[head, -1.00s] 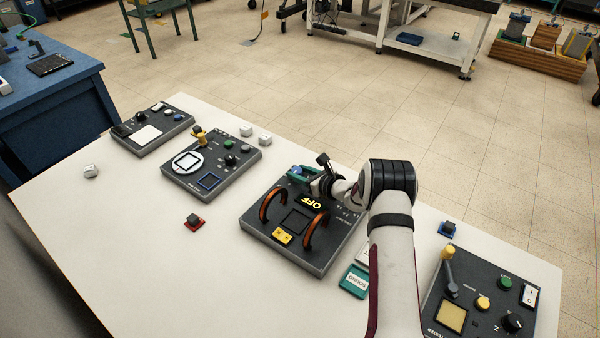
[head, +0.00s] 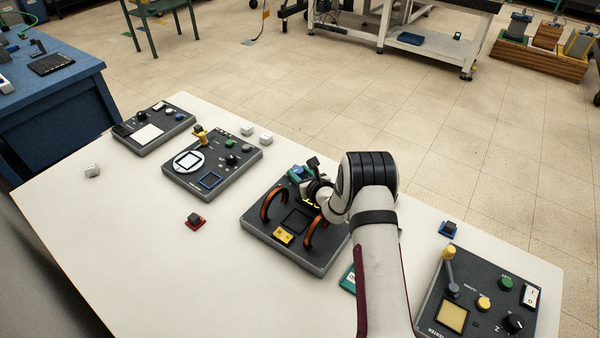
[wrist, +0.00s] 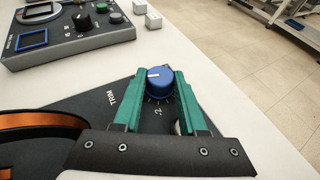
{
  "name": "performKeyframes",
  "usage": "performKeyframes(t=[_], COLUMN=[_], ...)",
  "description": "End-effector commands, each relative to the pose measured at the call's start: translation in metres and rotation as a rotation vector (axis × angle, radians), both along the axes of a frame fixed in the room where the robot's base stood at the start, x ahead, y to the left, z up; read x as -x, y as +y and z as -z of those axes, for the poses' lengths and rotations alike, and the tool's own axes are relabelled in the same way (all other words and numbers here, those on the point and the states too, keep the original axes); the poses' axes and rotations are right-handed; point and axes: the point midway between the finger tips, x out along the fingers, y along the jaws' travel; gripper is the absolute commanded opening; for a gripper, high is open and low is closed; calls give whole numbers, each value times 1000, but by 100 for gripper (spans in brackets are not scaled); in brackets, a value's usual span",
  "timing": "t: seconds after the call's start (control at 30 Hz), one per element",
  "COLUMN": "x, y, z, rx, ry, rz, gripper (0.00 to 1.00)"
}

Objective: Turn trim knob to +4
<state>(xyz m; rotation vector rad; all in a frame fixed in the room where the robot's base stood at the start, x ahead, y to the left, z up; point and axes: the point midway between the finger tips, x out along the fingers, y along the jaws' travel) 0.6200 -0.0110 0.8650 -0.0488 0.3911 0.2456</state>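The trim knob (wrist: 159,82) is a blue round knob with a white pointer line, on the dark panel (wrist: 98,122) in the wrist view. The line points left in that view, toward the TRIM lettering. A "-2" mark shows below the knob. My gripper (wrist: 160,76) has one green finger on each side of the knob, close against it, and looks shut on it. Part of the dial scale is hidden by the fingers. In the head view my gripper (head: 299,173) is at the panel's back edge, and the knob is mostly hidden there.
Orange arched handles (head: 272,203) stand on the same panel beside my wrist, with a yellow block (head: 283,235) in front. Another panel (head: 212,165) lies to the left and one (head: 480,300) to the right. White table (head: 130,235) is clear at the front left.

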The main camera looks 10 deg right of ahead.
Motion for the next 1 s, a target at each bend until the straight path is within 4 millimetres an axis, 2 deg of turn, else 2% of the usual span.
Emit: performKeyframes(t=[0.03, 0.17, 0.47, 0.57, 0.67, 0.7, 0.9, 1.0], x=[0, 0, 0, 0, -1, 1, 33, 46], y=[1, 1, 0, 0, 0, -3, -55, -75], z=[-1, 0, -2, -12, -36, -47, -80, -93], rx=[1, 0, 0, 1, 1, 2, 1, 1], ry=[-2, -1, -1, -3, -5, -5, -4, -2], rz=[-3, -2, -2, -2, -3, -1, 4, 3], gripper=[48, 71, 71, 71, 71, 71, 71, 71])
